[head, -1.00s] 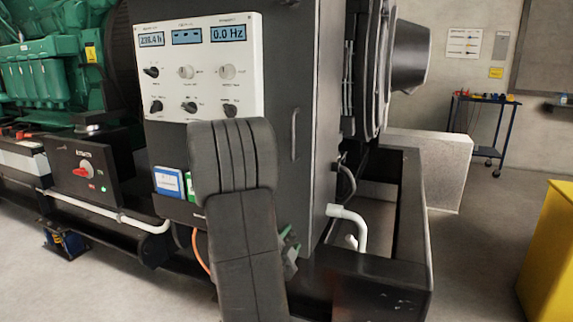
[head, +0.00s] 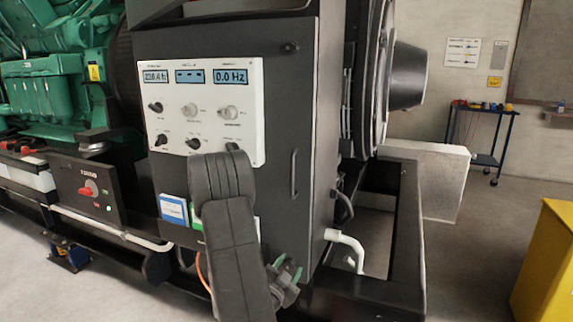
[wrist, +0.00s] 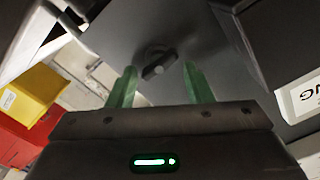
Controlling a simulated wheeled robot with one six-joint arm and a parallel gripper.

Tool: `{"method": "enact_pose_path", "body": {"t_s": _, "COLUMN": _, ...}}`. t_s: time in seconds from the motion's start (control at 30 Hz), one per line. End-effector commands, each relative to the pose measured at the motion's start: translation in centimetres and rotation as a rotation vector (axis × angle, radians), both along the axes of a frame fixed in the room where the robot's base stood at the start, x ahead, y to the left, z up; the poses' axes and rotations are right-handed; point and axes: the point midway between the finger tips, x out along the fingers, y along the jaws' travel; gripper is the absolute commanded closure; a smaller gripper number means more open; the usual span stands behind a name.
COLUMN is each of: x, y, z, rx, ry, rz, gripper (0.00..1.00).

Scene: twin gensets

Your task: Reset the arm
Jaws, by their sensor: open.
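My arm (head: 235,235) is in front of the dark genset cabinet in the head view and covers part of its lower front. My gripper (head: 290,272) shows small to the right of the arm, with green fingers. In the wrist view my gripper (wrist: 160,88) is open, its two green fingers wide apart with nothing between them. Beyond the fingertips is a dark surface with a small grey turn-handle (wrist: 158,62). The handle appears apart from the fingers.
The white control panel (head: 205,112) with displays and knobs is behind and above my arm. A black box with a red switch (head: 89,189) is at left. A white bent pipe (head: 346,243) is near the cabinet at right. A yellow container (head: 548,265) stands at far right, past open floor.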

Motion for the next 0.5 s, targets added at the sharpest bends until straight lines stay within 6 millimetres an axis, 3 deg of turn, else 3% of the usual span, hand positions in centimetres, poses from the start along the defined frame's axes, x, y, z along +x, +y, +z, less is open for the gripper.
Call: {"method": "enact_pose_path", "body": {"t_s": 0.5, "x": 0.09, "y": 0.24, "z": 0.58, "rx": -0.223, "ry": 0.094, "rz": 0.001, "gripper": 0.54}}
